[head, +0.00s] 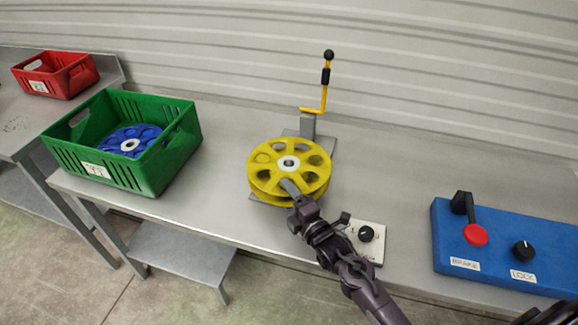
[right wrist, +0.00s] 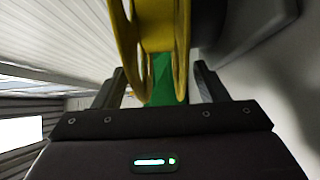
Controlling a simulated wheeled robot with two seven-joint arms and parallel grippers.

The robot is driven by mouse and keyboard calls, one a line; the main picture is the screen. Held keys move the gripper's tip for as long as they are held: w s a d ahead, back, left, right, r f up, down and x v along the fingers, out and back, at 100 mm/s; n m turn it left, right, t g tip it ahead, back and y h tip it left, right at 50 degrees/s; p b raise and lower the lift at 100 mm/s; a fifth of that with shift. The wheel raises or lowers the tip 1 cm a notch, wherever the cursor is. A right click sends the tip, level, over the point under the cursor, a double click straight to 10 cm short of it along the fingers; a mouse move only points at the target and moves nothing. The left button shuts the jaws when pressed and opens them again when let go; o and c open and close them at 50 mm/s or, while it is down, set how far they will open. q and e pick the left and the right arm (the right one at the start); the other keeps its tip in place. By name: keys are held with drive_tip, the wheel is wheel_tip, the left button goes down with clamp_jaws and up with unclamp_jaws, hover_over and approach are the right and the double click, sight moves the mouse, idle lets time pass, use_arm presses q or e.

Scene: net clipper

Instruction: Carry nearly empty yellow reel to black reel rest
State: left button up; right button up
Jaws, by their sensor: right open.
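The yellow reel (head: 264,158) lies flat on a grey plate of a stand in the middle of the bench. It has round holes and a pale hub; no wound net shows clearly on it. My right gripper (head: 288,188) is at the reel's near side, over its rim. In the right wrist view the yellow reel (right wrist: 127,45) stands between the two open fingers (right wrist: 160,85), and I cannot tell whether they touch it. Green shows between its flanges. I cannot make out a black reel rest.
A green crate (head: 150,175) with a blue reel (head: 118,134) stands at the left. A red crate (head: 75,83) is farther left. A yellow lever (head: 325,95) rises behind the reel. A white knob box (head: 371,250) and a blue control box (head: 500,240) are on the right.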

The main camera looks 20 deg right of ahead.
drive_tip(key=shift+w+a, duration=0.15)
drive_tip(key=shift+w, duration=0.55)
drive_tip(key=c, duration=1.3)
drive_tip(key=shift+c, duration=0.2)
drive_tip(key=shift+r, duration=0.2)
